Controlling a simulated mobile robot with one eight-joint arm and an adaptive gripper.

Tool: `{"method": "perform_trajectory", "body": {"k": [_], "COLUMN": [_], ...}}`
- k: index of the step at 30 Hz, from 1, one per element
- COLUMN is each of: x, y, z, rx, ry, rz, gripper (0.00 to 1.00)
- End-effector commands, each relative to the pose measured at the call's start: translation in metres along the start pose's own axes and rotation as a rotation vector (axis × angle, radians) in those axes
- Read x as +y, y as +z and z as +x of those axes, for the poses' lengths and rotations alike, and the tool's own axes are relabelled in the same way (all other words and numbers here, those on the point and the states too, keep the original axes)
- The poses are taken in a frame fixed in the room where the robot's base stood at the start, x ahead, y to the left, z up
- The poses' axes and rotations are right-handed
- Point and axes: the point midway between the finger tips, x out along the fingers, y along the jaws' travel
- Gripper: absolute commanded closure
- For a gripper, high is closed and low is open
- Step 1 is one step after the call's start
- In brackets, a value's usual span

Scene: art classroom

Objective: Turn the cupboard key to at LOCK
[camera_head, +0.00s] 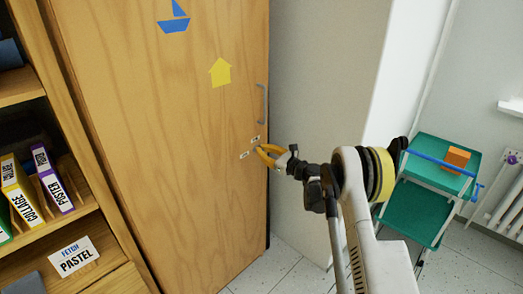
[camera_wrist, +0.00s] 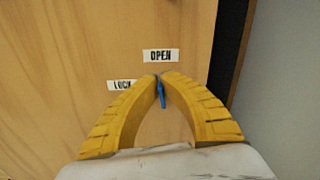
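The wooden cupboard door (camera_head: 180,130) carries an OPEN label (camera_wrist: 161,56) and, lower and to its left, a LOCK label (camera_wrist: 121,85). A small blue key (camera_wrist: 162,92) shows in the wrist view just below the OPEN label, its bow nearly upright in the picture. The yellow fingertips of my gripper (camera_wrist: 160,77) are closed together on it, one on each side. In the head view my gripper (camera_head: 262,150) is at the door's right edge beside the labels, and the key cannot be made out there. The fingertips partly hide the key and its keyhole.
A grey handle (camera_head: 262,103) is on the door above my gripper. An open shelf with binders (camera_head: 54,180) stands at the left. A green trolley (camera_head: 437,165) with an orange box (camera_head: 456,159) is at the right. A pale wall is close to the door's right.

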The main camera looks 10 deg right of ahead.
Motion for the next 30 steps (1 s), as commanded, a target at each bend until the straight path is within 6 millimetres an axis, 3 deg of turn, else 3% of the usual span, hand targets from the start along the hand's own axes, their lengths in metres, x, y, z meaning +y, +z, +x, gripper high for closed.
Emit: {"method": "perform_trajectory", "body": {"k": [30], "x": [0.011], "y": [-0.005], "z": [0.0], "rx": [0.0], "ry": [0.0], "rz": [-0.949], "gripper": [1.0]}}
